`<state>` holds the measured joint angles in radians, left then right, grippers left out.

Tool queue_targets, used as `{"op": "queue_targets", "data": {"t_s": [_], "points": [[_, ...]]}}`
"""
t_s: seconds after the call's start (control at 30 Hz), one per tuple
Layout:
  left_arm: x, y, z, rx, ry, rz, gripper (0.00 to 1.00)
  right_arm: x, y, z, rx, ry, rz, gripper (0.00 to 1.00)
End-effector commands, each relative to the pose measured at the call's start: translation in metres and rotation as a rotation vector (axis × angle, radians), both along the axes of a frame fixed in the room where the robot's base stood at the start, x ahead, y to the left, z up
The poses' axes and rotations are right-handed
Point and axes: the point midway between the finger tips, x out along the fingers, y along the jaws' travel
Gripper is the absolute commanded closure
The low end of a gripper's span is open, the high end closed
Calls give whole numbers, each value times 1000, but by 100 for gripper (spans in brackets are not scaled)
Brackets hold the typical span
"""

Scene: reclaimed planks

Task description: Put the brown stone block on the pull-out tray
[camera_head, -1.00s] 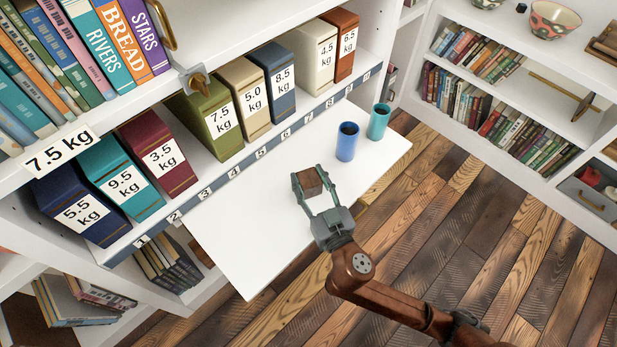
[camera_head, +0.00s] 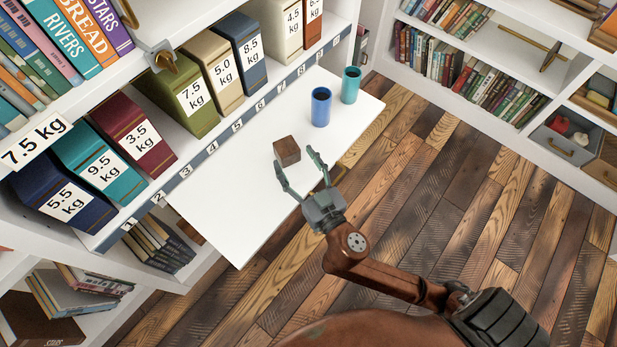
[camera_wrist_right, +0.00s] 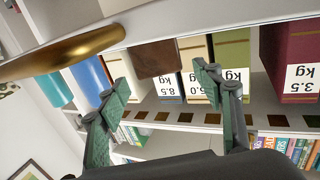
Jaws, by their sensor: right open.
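The brown stone block (camera_head: 287,151) rests on the white pull-out tray (camera_head: 235,215), near the tray's middle. It also shows in the right wrist view (camera_wrist_right: 155,60), beyond the fingertips. My right gripper (camera_head: 300,172) is open and empty, just on the near side of the block, with its fingers apart and the block clear of the space between them. The right wrist view shows both green fingers (camera_wrist_right: 160,85) spread wide. My left gripper does not show.
A blue cup (camera_head: 320,108) and a teal cup (camera_head: 350,86) stand at the tray's far right end. Weight-labelled box files, such as the green one (camera_head: 180,100), line the shelf behind a numbered strip. The plank floor is clear.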

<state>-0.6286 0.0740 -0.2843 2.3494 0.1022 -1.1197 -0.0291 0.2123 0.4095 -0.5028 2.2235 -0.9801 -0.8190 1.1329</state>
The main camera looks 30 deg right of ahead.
Motion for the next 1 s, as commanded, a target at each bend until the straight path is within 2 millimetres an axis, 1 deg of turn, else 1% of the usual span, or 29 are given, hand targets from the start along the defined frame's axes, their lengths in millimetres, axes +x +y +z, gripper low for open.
{"op": "queue_targets", "data": {"t_s": [0.03, 0.2, 0.3, 0.4, 0.6, 1.0], "points": [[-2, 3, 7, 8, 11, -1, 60, -12, 0, 2, 3, 2, -2, 40], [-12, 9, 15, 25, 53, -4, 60, -41, 1, 1, 2, 2, -2, 40], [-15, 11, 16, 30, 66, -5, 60, -53, 2, 0, 1, 1, -1, 40], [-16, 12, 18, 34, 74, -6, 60, -61, 2, 0, 1, 1, 0, 40], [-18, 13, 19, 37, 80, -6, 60, -66, 3, 0, -1, -1, 0, 40], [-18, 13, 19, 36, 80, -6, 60, -66, 3, 0, 0, -1, 0, 40]]}}
